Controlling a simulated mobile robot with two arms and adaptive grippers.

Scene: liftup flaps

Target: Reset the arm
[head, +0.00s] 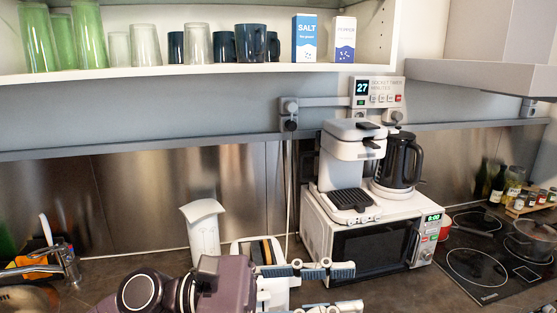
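My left arm comes in along the bottom edge, with its dark purple wrist in front of the counter. My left gripper (346,288) points right, in front of the white microwave. Its two fingers with dark blue pads are apart, one above the other, and nothing shows between them. The lower finger is partly cut off by the bottom edge. My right gripper is not in view.
The open wall cabinet (200,70) holds green glasses, mugs, and salt and pepper boxes. Below stand a toaster (243,247), the microwave (318,210) with coffee machine (345,150) and kettle (398,160), and a cooktop (490,262). A tap (66,262) is at left.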

